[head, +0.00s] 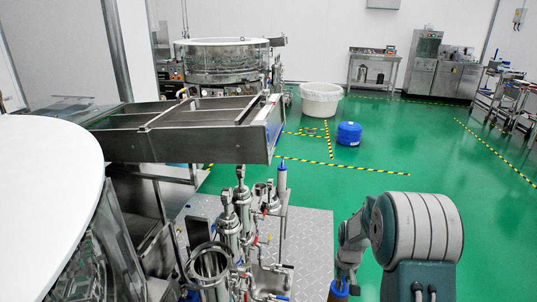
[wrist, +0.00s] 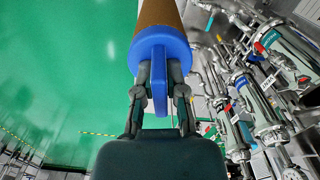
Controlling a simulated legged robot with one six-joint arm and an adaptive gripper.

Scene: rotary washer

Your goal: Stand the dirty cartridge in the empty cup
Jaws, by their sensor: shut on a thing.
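My gripper (wrist: 160,88) is shut on the blue fin of the dirty cartridge (wrist: 157,14), which has a brown body and a blue end cap. The far end of the cartridge runs out of the wrist view. In the head view only part of its blue end and brown edge (head: 338,292) shows at the bottom edge, below my arm. The empty cup (head: 210,264) is an open steel cylinder with a ring at its rim, on the left of the filter skid. The cartridge is apart from the cup, well to its right.
Steel filter housings (head: 244,202) with pipes and coloured valves stand behind the cup on a grey plate (head: 318,230). A pale cartridge with a blue end (head: 282,176) stands beside them. A steel chute (head: 200,130) passes above at left. Green floor is open to the right.

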